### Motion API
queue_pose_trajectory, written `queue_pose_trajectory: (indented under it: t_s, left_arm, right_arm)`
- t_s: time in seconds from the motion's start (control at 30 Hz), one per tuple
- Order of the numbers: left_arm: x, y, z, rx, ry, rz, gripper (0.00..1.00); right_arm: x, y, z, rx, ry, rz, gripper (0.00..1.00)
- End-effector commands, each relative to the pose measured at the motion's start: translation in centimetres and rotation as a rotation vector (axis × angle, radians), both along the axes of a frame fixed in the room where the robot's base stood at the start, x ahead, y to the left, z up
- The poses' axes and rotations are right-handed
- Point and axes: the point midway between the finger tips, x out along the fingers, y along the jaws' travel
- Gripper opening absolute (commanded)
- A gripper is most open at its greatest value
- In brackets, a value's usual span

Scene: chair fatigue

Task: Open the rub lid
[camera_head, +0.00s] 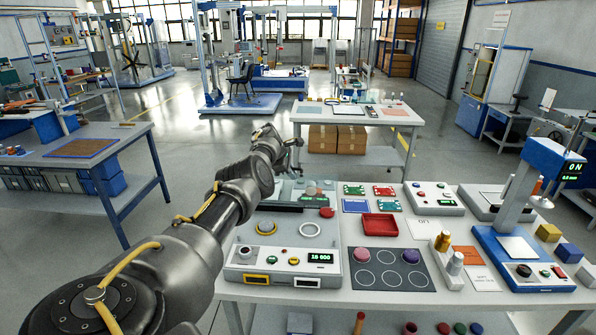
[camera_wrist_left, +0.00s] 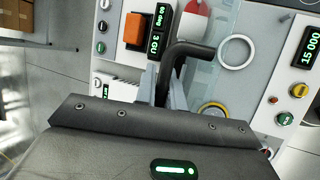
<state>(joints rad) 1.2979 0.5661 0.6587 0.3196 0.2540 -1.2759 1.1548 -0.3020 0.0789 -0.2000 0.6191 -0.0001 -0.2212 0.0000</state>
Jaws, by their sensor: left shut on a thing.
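The rub machine (camera_head: 240,262) is a white bench unit at the front left of the near table. A clear, faintly tinted panel that looks like its rub lid (camera_head: 268,192) shows at its back, partly hidden by my left arm. My left gripper (camera_head: 294,158) is above the back of the unit. In the left wrist view a dark bent bar handle (camera_wrist_left: 190,50) runs between the fingers of my left gripper (camera_wrist_left: 168,98), which is shut on it. How far the lid is raised is hard to tell. My right gripper is not in view.
A white ring (camera_head: 311,230) and a red knob (camera_head: 327,212) are on the unit. To the right are a red tray (camera_head: 380,227), a dark mat with circles (camera_head: 365,278) and a blue press stand (camera_head: 490,250). A second table (camera_head: 358,110) stands behind.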

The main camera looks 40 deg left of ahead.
Motion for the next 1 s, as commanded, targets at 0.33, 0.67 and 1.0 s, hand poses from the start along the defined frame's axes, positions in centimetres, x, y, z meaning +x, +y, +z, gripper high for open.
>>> queue_pose_trajectory:
  t_s: [0.33,0.67,1.0]
  left_arm:
    - [-0.53,-0.08,-0.45,-0.016,0.020,-0.002,0.00]
    - [-0.48,-0.08,-0.38,-0.014,0.018,-0.002,0.20]
    - [-0.77,0.11,0.43,-0.010,0.019,0.000,0.20]
  right_arm:
    - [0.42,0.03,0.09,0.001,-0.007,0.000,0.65]
    - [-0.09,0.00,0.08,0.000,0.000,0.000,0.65]
    - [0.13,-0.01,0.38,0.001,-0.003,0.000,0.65]
